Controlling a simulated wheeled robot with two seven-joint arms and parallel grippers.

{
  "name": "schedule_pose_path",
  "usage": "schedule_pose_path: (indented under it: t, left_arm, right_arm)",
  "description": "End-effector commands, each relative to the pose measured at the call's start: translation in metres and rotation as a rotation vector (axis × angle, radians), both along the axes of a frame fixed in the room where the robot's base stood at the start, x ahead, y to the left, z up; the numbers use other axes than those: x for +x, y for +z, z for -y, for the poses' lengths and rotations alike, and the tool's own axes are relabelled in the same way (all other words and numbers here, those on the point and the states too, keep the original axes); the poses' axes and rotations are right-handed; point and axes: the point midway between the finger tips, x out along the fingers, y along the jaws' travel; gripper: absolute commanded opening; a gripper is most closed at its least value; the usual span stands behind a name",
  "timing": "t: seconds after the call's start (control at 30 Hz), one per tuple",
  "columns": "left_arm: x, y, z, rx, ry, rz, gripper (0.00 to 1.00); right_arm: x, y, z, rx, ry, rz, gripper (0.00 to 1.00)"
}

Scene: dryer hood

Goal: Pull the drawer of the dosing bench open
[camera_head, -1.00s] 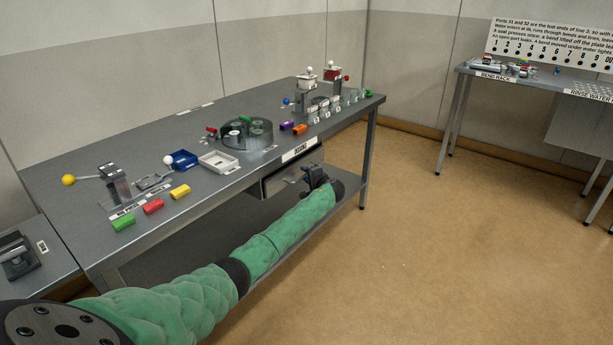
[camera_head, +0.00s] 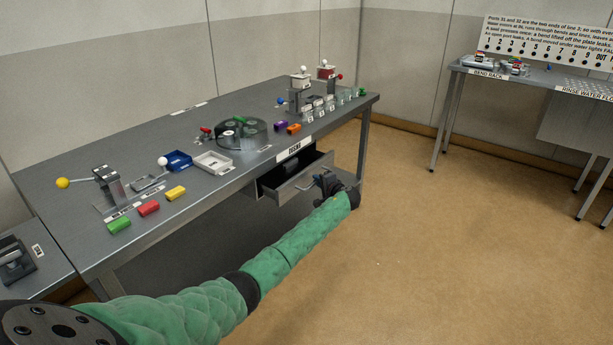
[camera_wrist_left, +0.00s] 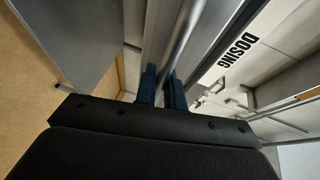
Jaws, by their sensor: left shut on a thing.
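The dosing bench (camera_head: 100,215) is a long grey metal table, with a white label on its front edge. Its drawer (camera_head: 300,186) hangs under the top near the right end and stands partly open, with dark contents inside. My left gripper (camera_head: 322,184) is at the drawer front, shut on the bar handle. In the left wrist view the handle (camera_wrist_left: 183,40) runs between the two dark fingers (camera_wrist_left: 162,85), and the "DOSING" label (camera_wrist_left: 238,62) is at the right. My right gripper is not in view.
On the bench top stand a round clear-covered device (camera_head: 242,134), a white tray (camera_head: 212,162), a blue tray (camera_head: 178,160), a lever press (camera_head: 108,185) and coloured blocks (camera_head: 149,208). Open brown floor (camera_head: 430,240) lies in front. Another bench (camera_head: 540,85) stands at the right.

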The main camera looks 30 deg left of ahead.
Motion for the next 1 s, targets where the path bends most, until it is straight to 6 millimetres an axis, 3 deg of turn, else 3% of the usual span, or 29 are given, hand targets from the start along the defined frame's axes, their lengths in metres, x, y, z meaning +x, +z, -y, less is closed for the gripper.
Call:
schedule_pose_path:
  t: [0.2, 0.5, 0.7, 1.0]
  left_arm:
    - [-0.004, -0.001, 0.059, -0.004, -0.003, 0.0, 0.0]
    - [-0.009, -0.002, 0.115, -0.002, -0.001, -0.002, 0.0]
    - [-0.011, -0.001, 0.134, -0.001, -0.001, -0.002, 0.0]
    - [-0.011, -0.001, 0.139, 0.0, 0.0, -0.001, 0.0]
  right_arm:
    - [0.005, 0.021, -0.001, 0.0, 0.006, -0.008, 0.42]
    - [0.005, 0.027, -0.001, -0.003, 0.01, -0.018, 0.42]
    - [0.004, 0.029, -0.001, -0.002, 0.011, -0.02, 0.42]
    - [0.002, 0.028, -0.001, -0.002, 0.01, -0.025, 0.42]
